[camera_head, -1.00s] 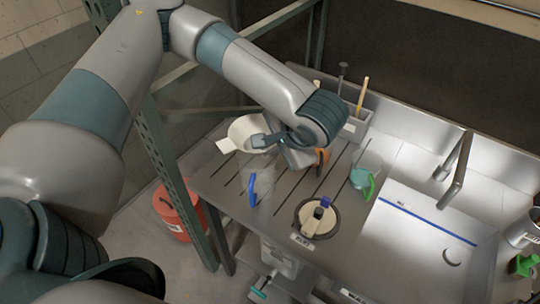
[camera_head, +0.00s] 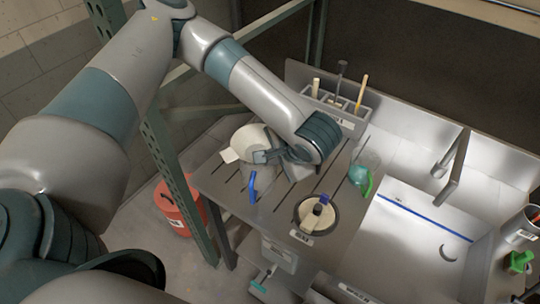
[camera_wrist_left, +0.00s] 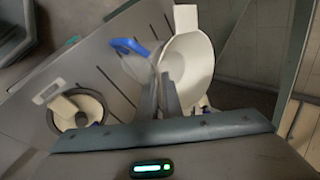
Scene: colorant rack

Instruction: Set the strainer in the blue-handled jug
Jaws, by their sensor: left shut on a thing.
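The strainer (camera_head: 252,137) is a cream bowl with a flat tab at its left side. My left gripper (camera_head: 264,157) is shut on its rim. The strainer also shows in the left wrist view (camera_wrist_left: 188,65), beside the fingers (camera_wrist_left: 165,92). The blue-handled jug is clear, with its blue handle (camera_head: 252,186) toward the front; the handle shows in the left wrist view (camera_wrist_left: 130,47). In the head view the strainer is over the jug's top; whether they touch I cannot tell. Gripper and strainer hide much of the jug. My right gripper is out of view.
A green-handled jug (camera_head: 364,178) stands right on the grooved drainboard (camera_head: 215,187). A tool caddy (camera_head: 345,118) is at the back. The sink with its tap (camera_head: 455,170) lies right. A red bucket (camera_head: 178,209) is on the floor.

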